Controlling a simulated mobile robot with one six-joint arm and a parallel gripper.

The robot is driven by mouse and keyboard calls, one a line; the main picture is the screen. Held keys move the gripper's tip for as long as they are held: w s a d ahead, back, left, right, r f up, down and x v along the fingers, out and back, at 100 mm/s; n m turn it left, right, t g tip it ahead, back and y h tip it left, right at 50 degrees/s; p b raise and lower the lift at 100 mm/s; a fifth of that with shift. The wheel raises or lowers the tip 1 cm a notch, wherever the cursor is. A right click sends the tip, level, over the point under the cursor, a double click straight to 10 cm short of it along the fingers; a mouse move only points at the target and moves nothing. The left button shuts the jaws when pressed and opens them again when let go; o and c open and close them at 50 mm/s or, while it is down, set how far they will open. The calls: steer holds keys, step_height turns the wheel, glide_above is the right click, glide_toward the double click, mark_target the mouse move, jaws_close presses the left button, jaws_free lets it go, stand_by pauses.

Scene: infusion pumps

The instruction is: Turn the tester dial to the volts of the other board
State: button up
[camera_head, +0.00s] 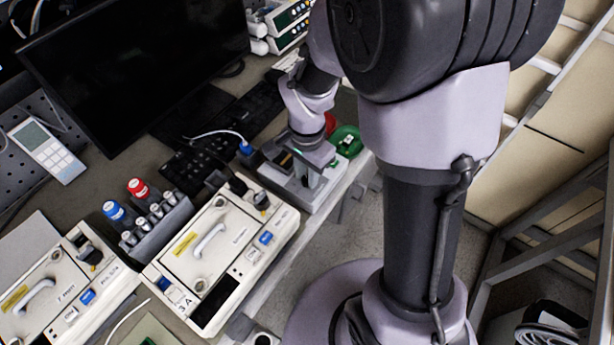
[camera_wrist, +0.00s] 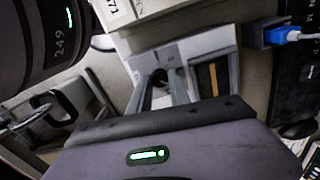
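The tester is a grey box (camera_head: 318,192) at the end of the bench, beside the nearer pump. In the wrist view its grey face (camera_wrist: 215,48) shows a dark window with an orange strip. A dark round knob, which looks like the dial (camera_wrist: 159,76), sits left of that window. My gripper (camera_head: 308,172) points down over the tester. In the wrist view my gripper's two fingers (camera_wrist: 161,88) stand apart with the knob between their tips. I cannot tell whether they touch it. The dial's setting is unreadable. A green board-like piece (camera_head: 150,341) is cut off at the bottom edge.
Two pale pumps with handles, one nearer (camera_head: 237,232) and one at left (camera_head: 50,290), stand along the bench. A rack of grey cylinders (camera_head: 155,222) lies between them. A green round dish (camera_head: 346,140) sits close behind my gripper. A blue plug (camera_wrist: 288,35) with a cable adjoins the tester.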

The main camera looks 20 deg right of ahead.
steer(key=shift+r, duration=0.1)
jaws_close()
steer(key=m+b, duration=0.2)
steer(key=m, duration=0.1)
steer(key=shift+m, duration=0.4)
steer(key=m+b, duration=0.2)
steer(key=m, duration=0.2)
steer(key=shift+o, duration=2.3)
jaws_free()
steer(key=shift+r, duration=0.1)
step_height(320, 180, up, 7)
steer(key=p, duration=0.6)
